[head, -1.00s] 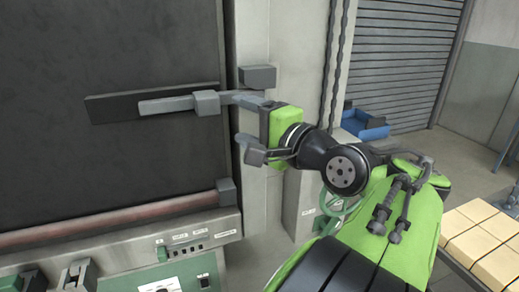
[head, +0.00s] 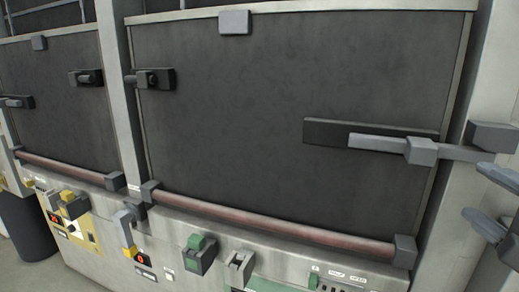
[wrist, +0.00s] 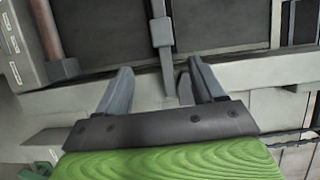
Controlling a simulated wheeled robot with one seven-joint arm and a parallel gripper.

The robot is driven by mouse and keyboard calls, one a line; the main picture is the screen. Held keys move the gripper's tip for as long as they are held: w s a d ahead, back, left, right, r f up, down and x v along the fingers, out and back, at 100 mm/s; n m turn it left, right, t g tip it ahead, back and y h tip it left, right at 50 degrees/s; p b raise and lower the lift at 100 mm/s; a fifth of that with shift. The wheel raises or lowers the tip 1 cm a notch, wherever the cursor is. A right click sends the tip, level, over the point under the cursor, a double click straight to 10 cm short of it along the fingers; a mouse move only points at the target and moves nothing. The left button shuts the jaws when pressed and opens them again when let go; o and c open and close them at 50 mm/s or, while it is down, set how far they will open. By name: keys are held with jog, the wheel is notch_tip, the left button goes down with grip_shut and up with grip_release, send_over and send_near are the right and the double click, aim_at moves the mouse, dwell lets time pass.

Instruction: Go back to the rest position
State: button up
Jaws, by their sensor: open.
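My gripper (head: 484,198) shows only by its grey fingers at the right edge of the head view; the rest of the arm is out of that picture. In the wrist view my gripper (wrist: 160,82) is open, with a wide gap and nothing held between the fingers. A grey latch bar (head: 375,142) lies level across a dark plate on the large dark door, and its right end passes the door edge near my fingers. In the wrist view the latch (wrist: 162,33) points down toward the gap, beyond the fingers; they look apart from it.
The dark door (head: 260,110) fills the head view, with a reddish bar (head: 270,222) along its bottom. Below, a control ledge carries a green knob (head: 198,250) and grey levers. A second dark door (head: 55,110) stands at left. Grey blocks project from the frame at right.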

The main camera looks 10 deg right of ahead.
jog(key=w+a+f+n+g+y, duration=0.3)
jog(key=a+f+n, duration=0.35)
jog(key=a, duration=0.25)
jog(key=w+a+f+n+g+y, duration=0.35)
jog(key=a+f+n, duration=0.25)
jog(key=a+f, duration=0.3)
jog(key=s+a+f+n+g+h, duration=0.2)
jog(key=s+a+f+n+g, duration=0.3)
jog(key=s+f+n, duration=0.2)
jog(key=s+f+p, duration=0.1)
jog(key=s, duration=0.1)
jog(key=shift+s+a+f+n+h, duration=0.2)
jog(key=shift+s+a+n+h, duration=0.15)
jog(key=shift+s+a, duration=0.05)
jog(key=shift+o, duration=0.2)
